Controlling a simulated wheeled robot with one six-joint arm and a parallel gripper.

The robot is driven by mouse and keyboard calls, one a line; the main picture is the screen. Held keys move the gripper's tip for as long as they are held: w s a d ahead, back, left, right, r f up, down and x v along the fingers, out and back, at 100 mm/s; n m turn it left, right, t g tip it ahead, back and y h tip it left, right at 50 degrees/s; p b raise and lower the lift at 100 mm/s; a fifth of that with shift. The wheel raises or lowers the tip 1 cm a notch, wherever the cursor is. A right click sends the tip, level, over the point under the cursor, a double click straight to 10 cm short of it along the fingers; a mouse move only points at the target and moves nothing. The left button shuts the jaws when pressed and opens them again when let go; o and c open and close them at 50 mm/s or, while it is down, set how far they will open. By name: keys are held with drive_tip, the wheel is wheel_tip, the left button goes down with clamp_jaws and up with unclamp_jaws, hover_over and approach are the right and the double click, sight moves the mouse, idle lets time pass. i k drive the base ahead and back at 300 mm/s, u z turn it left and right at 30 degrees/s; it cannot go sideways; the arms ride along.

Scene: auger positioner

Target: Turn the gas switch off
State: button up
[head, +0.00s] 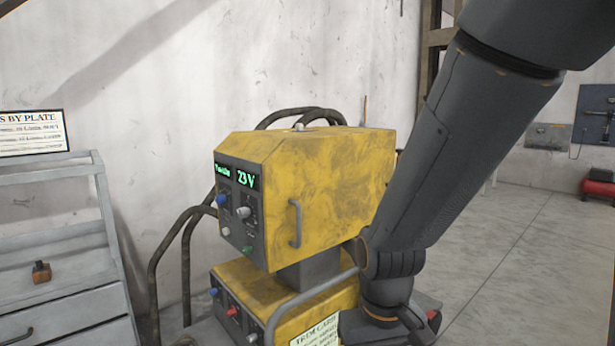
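A yellow welding machine stands in the middle of the head view, with an upper box (325,185) above a lower box (262,285). The upper front panel has a lit "23 V" display (246,179), a blue knob (221,200), a grey knob (243,212), a white knob (225,231) and a green control (247,250). The lower panel has a blue control (213,292), a red control (233,311) and a grey one (251,338). I cannot tell which is the gas switch or its position. My arm comes down at right; its fingertips are not visible.
A grey handrail (305,292) crosses in front of the lower box, and dark hoses (166,250) loop at its left. A grey rack (50,250) stands at left. A white wall is behind. Open floor (520,240) lies at right.

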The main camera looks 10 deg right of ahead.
sight(247, 249)
drive_tip(key=z, duration=0.05)
drive_tip(key=k, duration=0.5)
drive_tip(key=u, duration=1.25)
drive_tip(key=i, duration=0.95)
drive_tip(key=z, duration=1.8)
drive_tip(key=i, duration=0.5)
drive_tip(key=z, duration=0.05)
